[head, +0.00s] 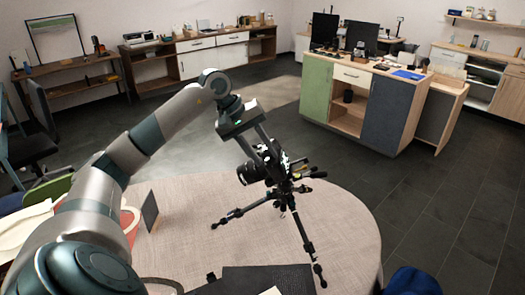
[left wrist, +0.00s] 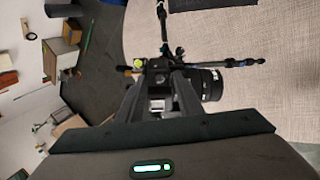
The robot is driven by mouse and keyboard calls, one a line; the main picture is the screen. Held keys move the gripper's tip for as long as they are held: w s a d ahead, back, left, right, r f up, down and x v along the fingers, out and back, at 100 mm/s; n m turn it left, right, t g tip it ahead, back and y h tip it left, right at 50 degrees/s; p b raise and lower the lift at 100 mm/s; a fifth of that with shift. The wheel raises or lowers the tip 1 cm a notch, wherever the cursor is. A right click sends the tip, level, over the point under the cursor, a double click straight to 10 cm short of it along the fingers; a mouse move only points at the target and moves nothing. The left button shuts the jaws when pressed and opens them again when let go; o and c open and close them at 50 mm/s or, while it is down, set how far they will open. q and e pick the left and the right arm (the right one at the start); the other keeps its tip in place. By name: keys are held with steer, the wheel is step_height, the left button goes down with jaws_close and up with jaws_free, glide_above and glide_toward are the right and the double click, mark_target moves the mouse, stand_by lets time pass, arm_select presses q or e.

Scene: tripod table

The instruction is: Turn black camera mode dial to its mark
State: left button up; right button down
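The black camera (head: 252,172) sits on a black tripod (head: 284,190) that stands with spread legs on the round beige table (head: 185,255). My left gripper (head: 276,158) reaches down to the top of the camera, with its two fingers at the camera body. In the left wrist view, the camera's lens (left wrist: 211,84) sticks out to the right beyond the fingers (left wrist: 158,80). The fingers are apart, with camera parts showing between and beyond them. The mode dial and its mark cannot be made out, and whether the fingers touch the dial cannot be told. My right gripper is not in view.
A dark flat item (head: 265,279) lies at the table's front edge. A small dark panel (head: 149,211) stands upright at the table's left. A blue item (head: 412,281) is at the lower right. A cabinet island (head: 352,100) stands behind, apart from the table. The table right of the tripod is clear.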

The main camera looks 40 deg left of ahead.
arm_select(q)
steer(key=c, duration=0.7)
jaws_close()
steer(key=shift+f, duration=0.1)
steer(key=shift+n+b, duration=0.45)
steer(key=shift+n, duration=0.15)
steer(key=shift+n+b, duration=0.3)
steer(key=shift+n, duration=0.7)
